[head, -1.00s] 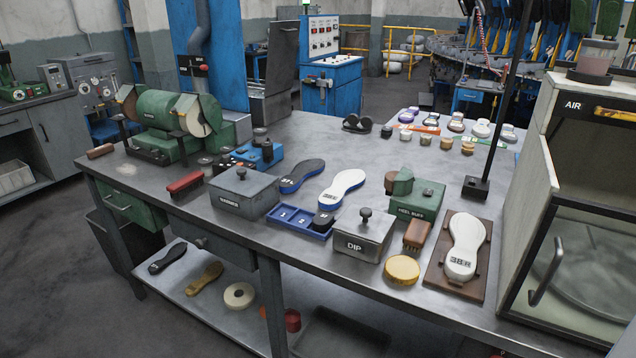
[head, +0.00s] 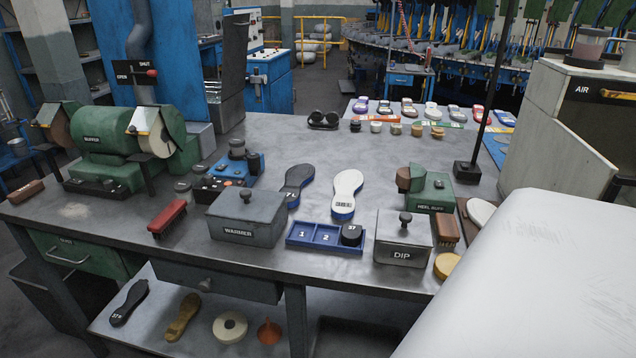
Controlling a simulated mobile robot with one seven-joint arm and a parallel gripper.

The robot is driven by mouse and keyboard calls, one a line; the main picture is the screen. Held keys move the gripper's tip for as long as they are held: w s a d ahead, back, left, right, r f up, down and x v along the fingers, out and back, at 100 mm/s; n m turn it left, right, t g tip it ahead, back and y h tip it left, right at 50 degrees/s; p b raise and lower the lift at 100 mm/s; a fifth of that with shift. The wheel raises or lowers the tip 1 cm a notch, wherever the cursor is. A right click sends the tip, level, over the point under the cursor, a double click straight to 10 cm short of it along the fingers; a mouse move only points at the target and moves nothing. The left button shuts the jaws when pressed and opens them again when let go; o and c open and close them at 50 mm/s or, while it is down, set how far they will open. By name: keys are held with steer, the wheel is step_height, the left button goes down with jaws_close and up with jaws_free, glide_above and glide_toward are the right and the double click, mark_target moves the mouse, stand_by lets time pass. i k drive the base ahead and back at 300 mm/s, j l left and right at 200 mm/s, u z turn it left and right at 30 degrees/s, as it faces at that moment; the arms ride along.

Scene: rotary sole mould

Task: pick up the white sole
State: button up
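A white sole (head: 347,185) with a blue edge and a small dark marking lies flat on the grey workbench (head: 300,150), near its middle. A black sole (head: 295,184) with a blue edge lies just left of it. A second white sole shape (head: 481,212) lies on a brown board at the right; most of it is hidden behind a large white part of my arm. My gripper is not in view.
A blue tray (head: 298,238) numbered 1 and 2, a WARMER box (head: 245,222) and a DIP box (head: 402,240) stand in front of the soles. A green heel buff (head: 433,190) stands right. Bare bench lies behind the soles.

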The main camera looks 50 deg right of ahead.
mark_target(347, 183)
steer(key=i+j+z, duration=0.45)
steer(key=z, duration=0.2)
steer(key=i+l+z, duration=0.1)
steer(key=z, duration=0.3)
steer(key=i+z, duration=0.45)
steer(key=i, duration=0.4)
